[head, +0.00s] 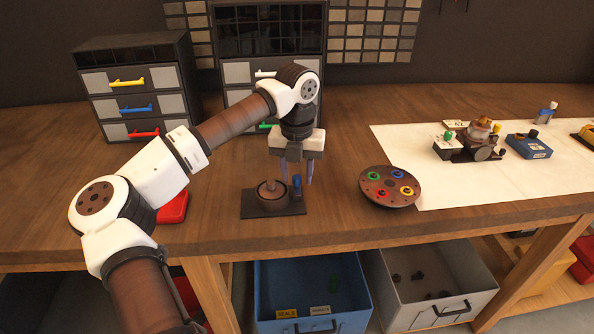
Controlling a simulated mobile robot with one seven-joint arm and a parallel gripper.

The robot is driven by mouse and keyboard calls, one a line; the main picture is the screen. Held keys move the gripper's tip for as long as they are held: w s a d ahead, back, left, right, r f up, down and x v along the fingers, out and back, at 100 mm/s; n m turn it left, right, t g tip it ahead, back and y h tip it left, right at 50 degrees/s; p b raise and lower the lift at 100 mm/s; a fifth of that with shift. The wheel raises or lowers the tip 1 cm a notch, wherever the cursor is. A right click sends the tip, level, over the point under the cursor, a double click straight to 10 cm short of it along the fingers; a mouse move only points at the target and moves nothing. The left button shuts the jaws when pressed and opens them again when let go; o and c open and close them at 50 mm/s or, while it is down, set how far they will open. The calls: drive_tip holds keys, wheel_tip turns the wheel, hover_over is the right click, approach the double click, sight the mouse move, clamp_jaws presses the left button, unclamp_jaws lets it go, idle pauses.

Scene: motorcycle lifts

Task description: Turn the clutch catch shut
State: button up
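A dark flat plate (255,209) lies on the bench and bears a round brown part (271,196), which looks like the clutch, with a stub on top. A small upright blue piece (297,183), likely the catch, stands at its right side. My gripper (296,177) points down over it. Its two fingers are apart, one on each side of the blue piece in this view. I see gaps between the fingers and the piece. Whether the fingertips are level with it in depth I cannot tell. The catch's turn position is too small to read.
A round brown disc (378,196) with coloured rings lies to the right, by a white sheet (440,190) bearing a small mechanism (470,145) and a blue box (528,146). A red object (173,208) sits left. Drawer units (135,85) stand behind. Bins are below the bench.

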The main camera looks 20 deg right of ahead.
clamp_jaws()
drive_tip(key=shift+m, duration=0.4)
drive_tip(key=m+b, duration=0.2)
drive_tip(key=shift+m, duration=0.4)
drive_tip(key=m+b, duration=0.1)
drive_tip(key=m, duration=0.8)
drive_tip(key=shift+m, duration=0.4)
drive_tip(key=m, duration=0.4)
drive_tip(key=shift+m, duration=0.4)
